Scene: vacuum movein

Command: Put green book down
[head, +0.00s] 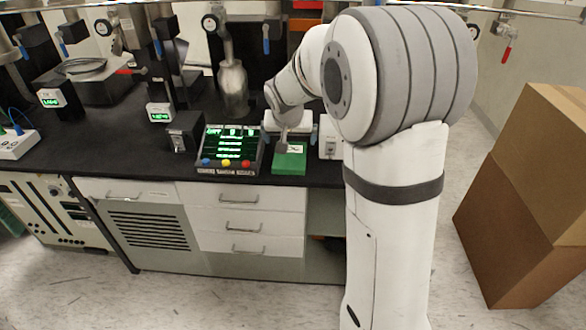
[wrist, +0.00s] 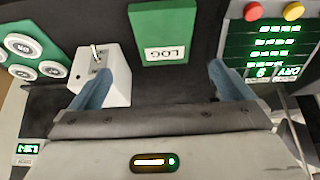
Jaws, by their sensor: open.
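The green book (head: 289,161) lies flat on the black bench top near its front edge, just right of the control panel. In the wrist view the green book (wrist: 163,32) shows a white label reading "LOG". My gripper (wrist: 163,85) is open, with its two blue fingers spread wide. The book lies beyond the fingertips, in line with the gap between them, and the fingers do not touch it. In the head view my gripper (head: 290,124) is above and behind the book, partly hidden by my arm.
The control panel (head: 229,149) with green displays stands left of the book. A white switch box (head: 331,138) stands to its right, close to one finger in the wrist view (wrist: 103,75). Cardboard boxes (head: 510,220) stand on the floor at right.

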